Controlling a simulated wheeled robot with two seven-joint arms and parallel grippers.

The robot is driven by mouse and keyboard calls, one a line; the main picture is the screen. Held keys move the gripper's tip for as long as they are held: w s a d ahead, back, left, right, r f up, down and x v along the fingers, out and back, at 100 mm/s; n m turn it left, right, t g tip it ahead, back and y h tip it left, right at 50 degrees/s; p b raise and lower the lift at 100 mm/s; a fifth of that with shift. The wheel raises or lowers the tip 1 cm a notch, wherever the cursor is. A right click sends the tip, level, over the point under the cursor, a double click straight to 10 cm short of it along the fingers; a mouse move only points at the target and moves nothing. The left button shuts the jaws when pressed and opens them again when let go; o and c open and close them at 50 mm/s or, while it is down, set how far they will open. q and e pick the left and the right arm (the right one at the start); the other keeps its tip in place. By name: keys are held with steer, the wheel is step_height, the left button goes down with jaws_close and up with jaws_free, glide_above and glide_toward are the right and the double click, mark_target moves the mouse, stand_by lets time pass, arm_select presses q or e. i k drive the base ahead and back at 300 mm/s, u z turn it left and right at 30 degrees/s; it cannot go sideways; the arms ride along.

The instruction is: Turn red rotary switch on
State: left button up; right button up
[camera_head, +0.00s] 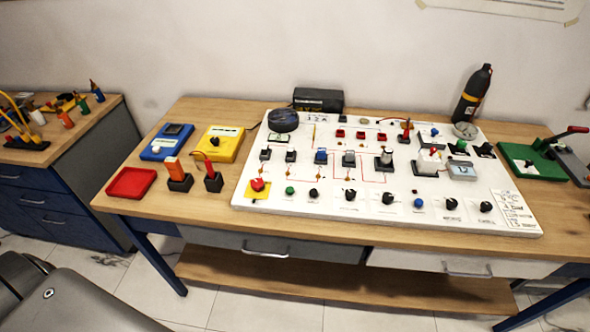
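A white gauge board (290,207) lies on the wooden table, covered with switches, knobs and small devices. At its front left corner a red knob (258,185) sits on a yellow square plate (250,192); it is the largest red control on the board. Its turned position is too small to tell. Smaller red parts (341,133) sit in the board's back row; I cannot tell whether any of them is a rotary switch. Several black rotary knobs (388,198) line the front row. Neither of my grippers is in view.
A red tray (131,184), a blue meter (167,142) and a yellow meter (219,144) lie left of the board. Two upright handheld tools stand in black holders (213,182). A black bottle (472,95) stands behind; a green-based device (531,161) is at right.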

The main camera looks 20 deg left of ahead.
mark_target(257, 183)
steer(key=u, duration=0.95)
steer(key=k, duration=0.45)
steer(key=z, duration=0.35)
